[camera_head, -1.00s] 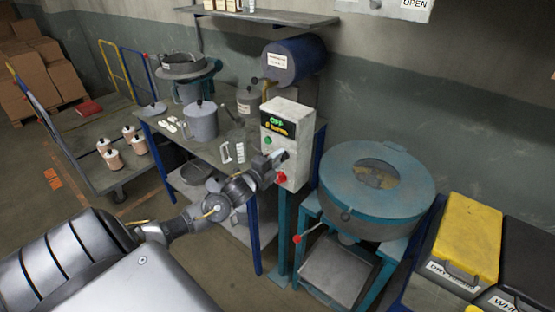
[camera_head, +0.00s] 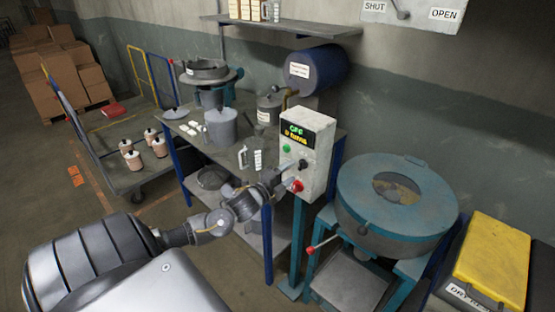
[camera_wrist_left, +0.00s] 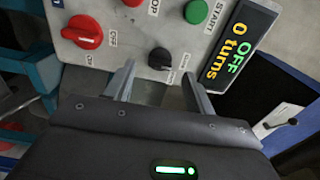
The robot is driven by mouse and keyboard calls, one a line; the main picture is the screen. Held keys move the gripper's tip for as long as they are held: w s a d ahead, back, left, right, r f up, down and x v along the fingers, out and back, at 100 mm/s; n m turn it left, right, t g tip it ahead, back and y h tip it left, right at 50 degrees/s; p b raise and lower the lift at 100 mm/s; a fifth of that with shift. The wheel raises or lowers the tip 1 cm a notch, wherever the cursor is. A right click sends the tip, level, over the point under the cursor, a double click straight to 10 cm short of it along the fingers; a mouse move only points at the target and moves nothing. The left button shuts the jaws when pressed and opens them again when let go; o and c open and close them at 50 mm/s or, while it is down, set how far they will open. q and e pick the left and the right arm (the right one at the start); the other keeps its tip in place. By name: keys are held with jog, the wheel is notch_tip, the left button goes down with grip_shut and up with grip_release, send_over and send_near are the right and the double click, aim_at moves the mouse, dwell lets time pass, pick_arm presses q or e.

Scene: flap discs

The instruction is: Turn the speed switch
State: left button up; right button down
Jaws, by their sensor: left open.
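The pale control box (camera_head: 318,150) stands on a teal post, its lit display (camera_head: 300,133) reading OFF and 0 turns. Below the display are a green button (camera_head: 287,149), a black pointer knob (camera_head: 303,165) and a red knob (camera_head: 297,186). The black knob also shows in the left wrist view (camera_wrist_left: 160,58), its small label partly hidden. My left gripper (camera_head: 284,175) is close to the box's front, lower left of the black knob. In the left wrist view, the open fingers (camera_wrist_left: 160,74) lie either side of the black knob; contact cannot be told. My right gripper is not in view.
A teal round machine (camera_head: 397,200) with a red-tipped lever (camera_head: 311,249) stands right of the box. The workbench (camera_head: 188,140) holds pots behind my arm. A cart (camera_head: 105,150) is at left, a yellow-lidded bin (camera_head: 493,262) at right.

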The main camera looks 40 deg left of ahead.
pick_arm(q)
jog(key=s+b, duration=0.1)
jog(key=s, duration=0.6)
jog(key=shift+d, duration=0.1)
dwell(0.4)
